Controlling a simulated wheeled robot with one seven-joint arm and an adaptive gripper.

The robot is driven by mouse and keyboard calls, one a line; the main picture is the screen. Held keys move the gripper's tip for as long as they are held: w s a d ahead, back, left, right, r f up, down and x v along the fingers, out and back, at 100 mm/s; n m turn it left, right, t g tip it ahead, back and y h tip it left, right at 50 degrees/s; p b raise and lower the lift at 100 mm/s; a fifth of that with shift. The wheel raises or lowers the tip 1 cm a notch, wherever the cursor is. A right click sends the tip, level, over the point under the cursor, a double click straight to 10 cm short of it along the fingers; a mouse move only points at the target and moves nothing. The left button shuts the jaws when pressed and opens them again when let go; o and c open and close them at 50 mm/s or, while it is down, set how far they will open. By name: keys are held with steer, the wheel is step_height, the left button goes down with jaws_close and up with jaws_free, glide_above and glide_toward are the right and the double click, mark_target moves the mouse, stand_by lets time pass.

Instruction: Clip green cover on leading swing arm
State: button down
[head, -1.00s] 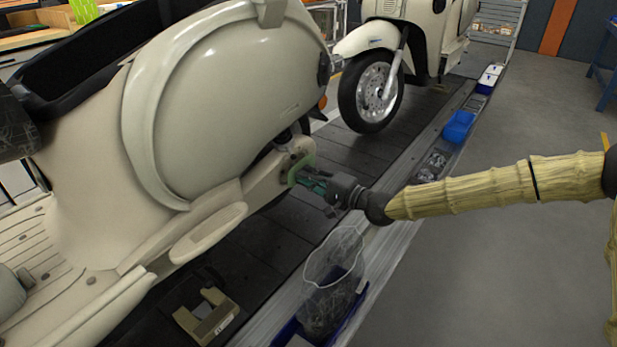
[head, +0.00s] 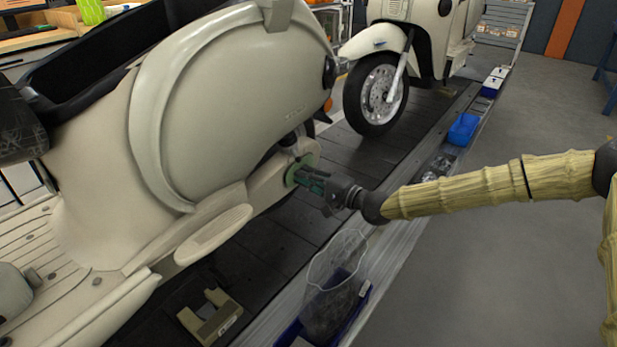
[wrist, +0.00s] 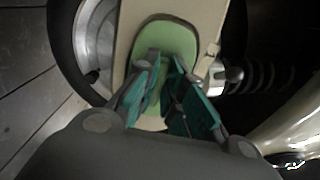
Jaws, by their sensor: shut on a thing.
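The green cover (wrist: 166,42) is a rounded pale-green piece. In the wrist view it lies against the flat cream end of the swing arm (wrist: 126,45), and my gripper (wrist: 160,82) is shut on it with teal fingers. In the head view the swing arm (head: 268,187) runs out under the near scooter's rear body. The cover (head: 291,176) shows as a green edge at its end, with my gripper (head: 303,178) reaching in from the right. The fingers hide part of the cover. I cannot tell whether it is seated.
The cream scooter (head: 235,100) stands on the dark slat conveyor (head: 265,245). A blue bin (head: 463,128) sits along the conveyor edge. Another scooter (head: 385,80) stands behind. The grey floor at right is clear.

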steer(key=shift+w+a, duration=0.25)
steer(key=shift+a, duration=0.1)
stand_by(1.0)
steer(key=c, duration=1.4)
jaws_free()
steer(key=shift+c, duration=0.2)
steer(key=shift+d, duration=0.1)
steer(key=v, duration=1.2)
steer(key=shift+p, duration=0.3)
